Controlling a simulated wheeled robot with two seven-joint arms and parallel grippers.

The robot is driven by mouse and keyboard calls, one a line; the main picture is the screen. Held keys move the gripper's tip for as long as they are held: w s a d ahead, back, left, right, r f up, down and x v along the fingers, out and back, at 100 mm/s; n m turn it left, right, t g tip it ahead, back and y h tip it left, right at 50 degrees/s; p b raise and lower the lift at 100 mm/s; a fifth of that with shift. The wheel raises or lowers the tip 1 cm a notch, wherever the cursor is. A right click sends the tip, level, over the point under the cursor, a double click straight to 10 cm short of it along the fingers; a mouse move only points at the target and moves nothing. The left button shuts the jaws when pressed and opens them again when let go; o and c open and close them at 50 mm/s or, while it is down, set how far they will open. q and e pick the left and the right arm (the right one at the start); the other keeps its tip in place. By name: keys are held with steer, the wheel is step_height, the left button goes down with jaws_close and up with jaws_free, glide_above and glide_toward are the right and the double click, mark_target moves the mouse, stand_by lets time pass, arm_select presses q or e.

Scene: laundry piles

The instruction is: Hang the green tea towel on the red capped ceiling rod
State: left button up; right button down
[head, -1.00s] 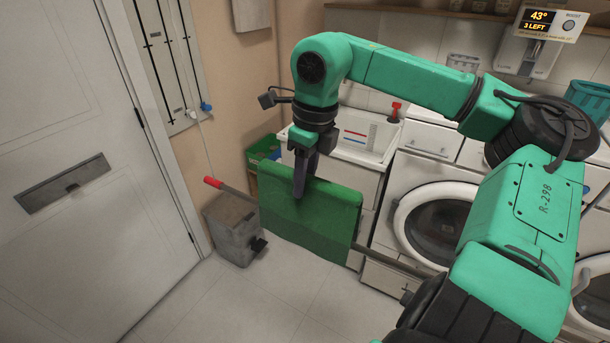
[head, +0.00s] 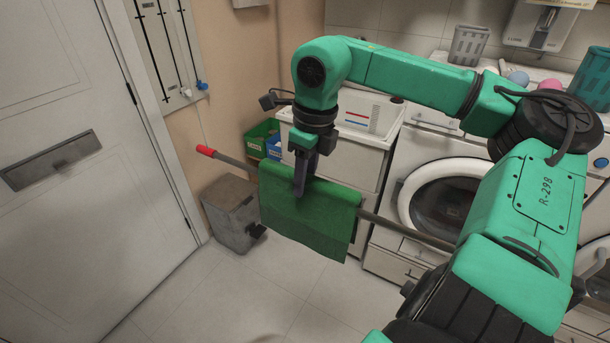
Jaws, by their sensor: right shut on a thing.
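The green tea towel (head: 308,220) hangs in the middle of the head view. My right gripper (head: 299,186) is shut on its upper part, with the fingers pointing down. The rod (head: 408,232) runs from upper left to lower right, with a red cap (head: 206,150) at its left end. The towel covers the rod's middle, and its top edge lies just above the rod's line. I cannot tell whether the cloth is over the rod or only in front of it. My left gripper is not in view.
A grey bin (head: 232,214) stands near the wall, left of the towel. A white door (head: 70,240) is at the left. White cabinets (head: 345,142) and a washing machine (head: 445,192) stand behind. Green and blue boxes (head: 262,138) sit by the wall. The floor (head: 255,290) in front is clear.

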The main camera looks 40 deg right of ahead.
steer(key=shift+f, duration=0.15)
steer(key=shift+c, duration=2.2)
jaws_free()
step_height(320, 180, up, 14)
steer(key=s, duration=0.1)
steer(key=shift+s+d+r, duration=0.25)
steer(key=shift+s, duration=0.1)
